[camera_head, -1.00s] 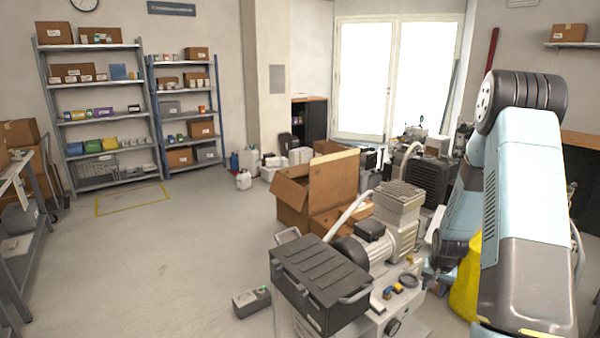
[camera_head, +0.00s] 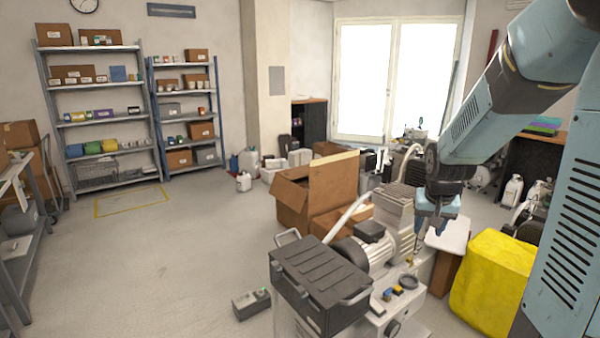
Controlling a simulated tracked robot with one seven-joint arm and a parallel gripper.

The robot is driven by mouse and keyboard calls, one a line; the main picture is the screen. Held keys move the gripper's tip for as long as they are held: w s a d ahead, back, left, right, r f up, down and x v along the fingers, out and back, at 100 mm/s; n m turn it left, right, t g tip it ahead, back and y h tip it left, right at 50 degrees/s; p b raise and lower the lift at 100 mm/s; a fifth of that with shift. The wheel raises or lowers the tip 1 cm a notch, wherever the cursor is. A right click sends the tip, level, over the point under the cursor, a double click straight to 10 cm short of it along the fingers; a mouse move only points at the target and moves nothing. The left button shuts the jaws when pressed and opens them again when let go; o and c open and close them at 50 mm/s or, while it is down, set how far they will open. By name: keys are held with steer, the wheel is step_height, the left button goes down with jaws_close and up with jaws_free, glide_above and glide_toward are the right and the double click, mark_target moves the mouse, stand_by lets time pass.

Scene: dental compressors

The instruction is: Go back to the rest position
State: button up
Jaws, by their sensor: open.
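My gripper (camera_head: 436,226) hangs from my arm at the right of the middle, pointing down, just right of the compressor (camera_head: 390,235). It is open and I see nothing held in it. Its fingertips are small and partly lost against the things behind. My light blue and dark arm comes in from the right edge, bent at the elbow near the top right. The compressor has a grey finned head and a pale hose, and stands behind a black lidded case (camera_head: 318,285).
An open cardboard box (camera_head: 292,200) stands left of the compressor. A yellow block-shaped thing (camera_head: 493,282) and a white-topped stand (camera_head: 449,235) are near my arm at right. A small grey box (camera_head: 251,304) lies on the floor. The floor at left is clear up to the shelves (camera_head: 97,117).

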steer(key=s+a+r+n, duration=0.1)
steer(key=s+a+r, duration=0.2)
steer(key=s, duration=0.4)
steer(key=s+a+r+n+t, duration=0.1)
steer(key=s+a+r, duration=0.2)
steer(key=s+r, duration=0.2)
steer(key=s+a+r+n+y, duration=0.1)
steer(key=s+r, duration=0.3)
steer(key=s, duration=0.6)
steer(key=shift+s+a+r+t, duration=0.25)
steer(key=shift+a+r+t, duration=0.05)
steer(key=shift+a, duration=0.6)
